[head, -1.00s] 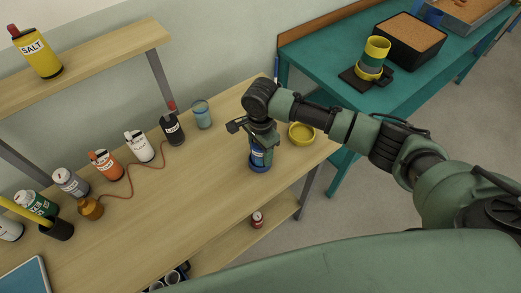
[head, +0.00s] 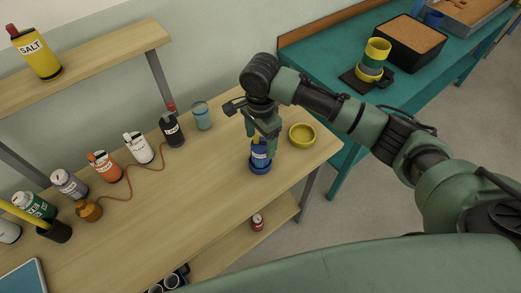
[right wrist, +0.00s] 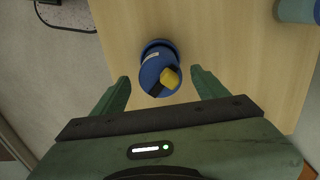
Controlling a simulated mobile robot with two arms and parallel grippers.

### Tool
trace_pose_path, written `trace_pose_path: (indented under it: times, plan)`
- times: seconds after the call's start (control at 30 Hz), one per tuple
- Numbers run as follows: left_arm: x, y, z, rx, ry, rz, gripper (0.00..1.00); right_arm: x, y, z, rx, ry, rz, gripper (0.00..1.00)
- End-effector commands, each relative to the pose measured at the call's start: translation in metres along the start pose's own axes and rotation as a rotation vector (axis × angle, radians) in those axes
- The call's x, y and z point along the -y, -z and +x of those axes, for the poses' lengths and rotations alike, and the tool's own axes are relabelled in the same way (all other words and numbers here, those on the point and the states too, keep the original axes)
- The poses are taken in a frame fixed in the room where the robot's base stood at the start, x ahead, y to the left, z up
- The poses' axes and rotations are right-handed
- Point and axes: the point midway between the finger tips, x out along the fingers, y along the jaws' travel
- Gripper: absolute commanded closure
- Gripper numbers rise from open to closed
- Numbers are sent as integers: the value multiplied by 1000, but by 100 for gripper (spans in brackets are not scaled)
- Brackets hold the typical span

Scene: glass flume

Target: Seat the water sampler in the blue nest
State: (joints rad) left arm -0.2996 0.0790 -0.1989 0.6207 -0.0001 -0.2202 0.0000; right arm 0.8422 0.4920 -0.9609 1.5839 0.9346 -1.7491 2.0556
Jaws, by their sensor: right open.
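The water sampler (head: 260,155) is a blue cylinder with a pale label and a yellow top piece. It stands in the blue nest (head: 260,169), a low round blue holder near the front edge of the wooden table, and looks upright. In the right wrist view the sampler (right wrist: 158,78) is below and between the fingers, with the nest's rim (right wrist: 157,45) showing past it. My right gripper (head: 262,136) is open above the sampler, fingers pointing down on either side with gaps. Whether the sampler is fully down is hard to tell. My left gripper is not in view.
A yellow round dish (head: 302,135) lies right of the nest. A blue-grey cup (head: 202,115) and several labelled bottles stand along the back.

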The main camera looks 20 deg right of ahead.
Motion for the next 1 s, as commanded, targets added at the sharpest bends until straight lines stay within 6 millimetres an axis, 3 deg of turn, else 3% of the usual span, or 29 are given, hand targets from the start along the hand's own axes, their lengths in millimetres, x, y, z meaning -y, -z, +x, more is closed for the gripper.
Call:
trace_pose_path:
  times: [0.2, 0.33, 0.87, 1.0]
  plan:
    - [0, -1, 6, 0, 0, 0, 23, 1, 0, -39, 0, 3, 0, 26]
    - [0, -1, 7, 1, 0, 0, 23, 0, 0, -50, 0, 1, 1, 26]
    - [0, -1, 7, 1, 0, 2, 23, 0, 0, -54, 0, 0, 0, 26]
    - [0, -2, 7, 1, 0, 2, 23, -3, -7, -47, 11, 5, -43, 26]
